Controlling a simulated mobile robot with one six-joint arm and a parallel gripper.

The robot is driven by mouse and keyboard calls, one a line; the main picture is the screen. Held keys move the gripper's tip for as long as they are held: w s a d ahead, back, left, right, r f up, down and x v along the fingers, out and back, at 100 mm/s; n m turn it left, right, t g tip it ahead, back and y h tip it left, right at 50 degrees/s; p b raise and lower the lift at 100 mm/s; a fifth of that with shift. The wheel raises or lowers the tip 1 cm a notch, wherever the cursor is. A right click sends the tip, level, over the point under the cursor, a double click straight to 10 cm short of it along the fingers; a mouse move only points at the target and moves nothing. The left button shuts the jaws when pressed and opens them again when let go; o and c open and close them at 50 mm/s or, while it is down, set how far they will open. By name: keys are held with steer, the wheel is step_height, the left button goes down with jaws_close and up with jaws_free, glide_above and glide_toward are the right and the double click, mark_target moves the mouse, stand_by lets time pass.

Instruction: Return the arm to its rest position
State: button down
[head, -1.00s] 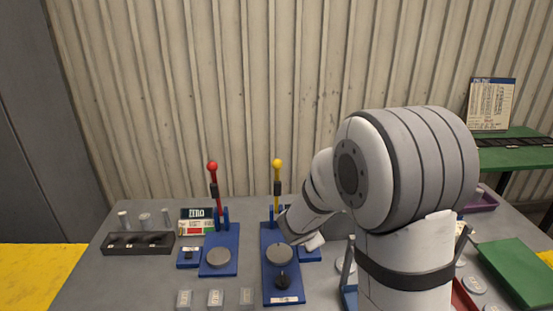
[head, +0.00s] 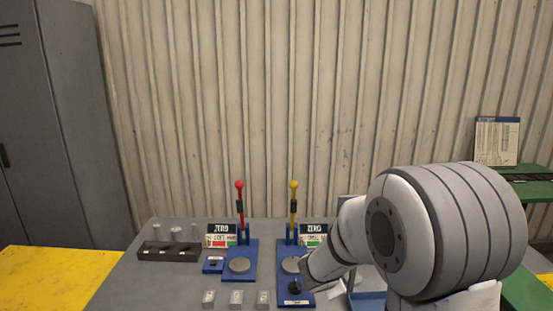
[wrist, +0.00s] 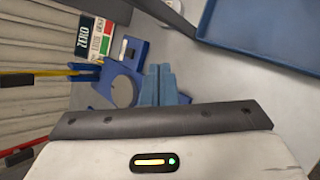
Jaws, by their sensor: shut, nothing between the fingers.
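My gripper (wrist: 158,85) shows in the wrist view with its two bluish fingers together and nothing between them. It is above the grey table, beside a blue lever stand with a round grey disc (wrist: 122,90). In the head view my arm bends down at the right over the table, and its links hide the fingertips. The yellow-knobbed lever (head: 294,205) and the red-knobbed lever (head: 240,207) stand upright on blue bases left of my arm.
ZERO cards (head: 222,234) stand behind the bases. A black rack (head: 169,252) is at the left; several small clear blocks (head: 236,298) line the front. A blue tray (wrist: 270,35) lies close to my gripper. A corrugated wall (head: 200,110) closes the back.

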steer(key=s+d+r+m+g+h, duration=0.1)
steer(key=s+d+r+m+g, duration=0.15)
steer(key=s+m, duration=0.35)
steer(key=s+d+r+m+g+h, duration=0.1)
steer(key=s+d+r+m, duration=0.3)
steer(key=s+m, duration=0.2)
steer(key=s+a+r+m+g+y, duration=0.1)
steer(key=s+a+m+y, duration=0.2)
steer(key=s, duration=0.4)
steer(key=s+a+r+m+g+y, duration=0.1)
steer(key=s+a+m+y, duration=0.2)
steer(key=s+m, duration=0.3)
steer(key=shift+s, duration=0.7)
steer(key=shift+a, duration=0.15)
